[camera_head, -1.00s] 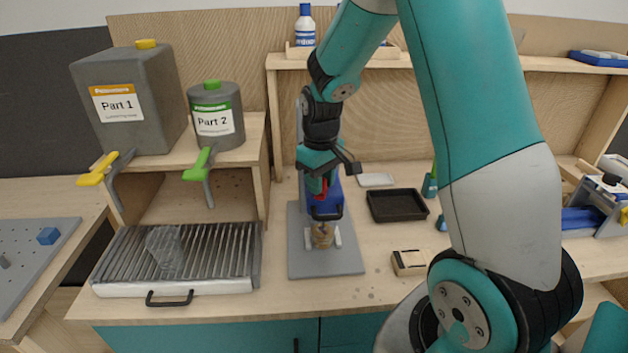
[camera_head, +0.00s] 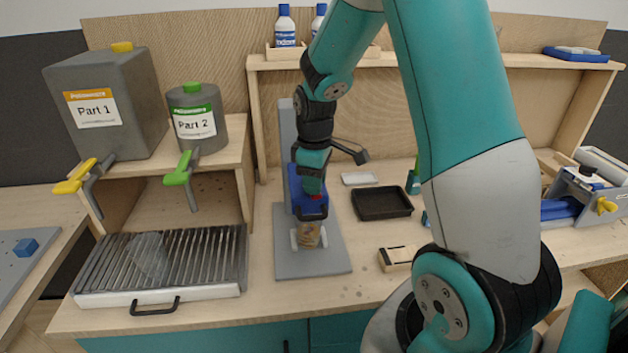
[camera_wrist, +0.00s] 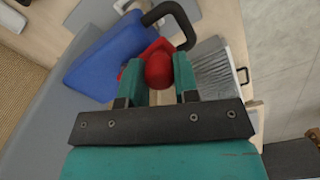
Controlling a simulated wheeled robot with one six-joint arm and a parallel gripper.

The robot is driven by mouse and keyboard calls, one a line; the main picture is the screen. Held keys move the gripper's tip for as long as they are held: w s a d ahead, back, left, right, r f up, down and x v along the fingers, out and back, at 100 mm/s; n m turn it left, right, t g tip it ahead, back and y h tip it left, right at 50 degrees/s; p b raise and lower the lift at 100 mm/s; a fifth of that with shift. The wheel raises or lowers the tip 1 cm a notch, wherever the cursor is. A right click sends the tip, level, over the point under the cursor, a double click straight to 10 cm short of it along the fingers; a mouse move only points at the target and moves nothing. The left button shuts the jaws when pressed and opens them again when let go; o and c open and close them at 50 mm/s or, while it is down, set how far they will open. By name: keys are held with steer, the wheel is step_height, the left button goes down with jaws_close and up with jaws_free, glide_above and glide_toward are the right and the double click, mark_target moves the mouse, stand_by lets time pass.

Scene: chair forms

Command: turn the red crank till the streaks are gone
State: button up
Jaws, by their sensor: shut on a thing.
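A blue mixer head (camera_head: 312,208) with a black front handle stands on a grey column and base plate (camera_head: 312,264). Its red crank (camera_wrist: 158,68) has a round red knob in the wrist view. My gripper (camera_wrist: 160,76) is shut on this knob, one teal finger on each side. In the head view my gripper (camera_head: 313,178) is above the mixer head and hides most of the crank. A small cup (camera_head: 308,235) with brownish contents sits under the head between two white clamps. It is too small to tell whether streaks show in it.
At left are a Part 1 canister (camera_head: 108,105), a Part 2 canister (camera_head: 196,118) and a slatted tray (camera_head: 170,262) with a clear cup. A black tray (camera_head: 382,203) and a small wooden-edged block (camera_head: 396,258) lie right of the mixer. A shelf (camera_head: 440,62) runs behind.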

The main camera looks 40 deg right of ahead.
steer(key=o, duration=0.9)
steer(key=shift+r, duration=0.1)
step_height(320, 180, up, 17)
steer(key=b, duration=0.3)
steer(key=shift+r, duration=0.1)
